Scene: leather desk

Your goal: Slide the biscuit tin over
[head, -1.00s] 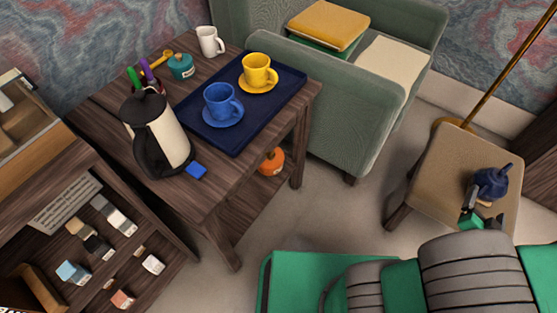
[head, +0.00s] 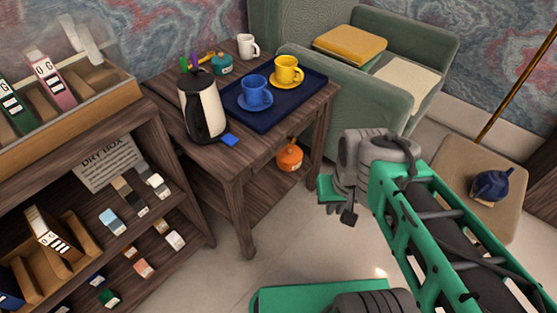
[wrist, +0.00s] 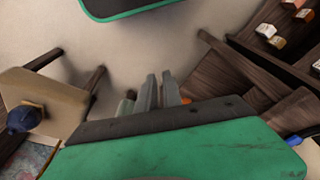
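I cannot pick out a biscuit tin for certain. A small teal lidded pot (head: 222,64) stands at the back of the dark wooden table (head: 240,160). A round orange pot (head: 289,158) sits on the table's lower shelf. My gripper (head: 338,203) is in the air in front of the table's right side, apart from everything on it. In the wrist view my gripper's grey fingers (wrist: 158,92) sit close together, pointing to the floor. No held thing shows, but I cannot tell whether they are open or shut.
A shelf unit (head: 175,205) stands left, a green armchair (head: 375,100) behind. The floor (head: 305,235) in front is clear.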

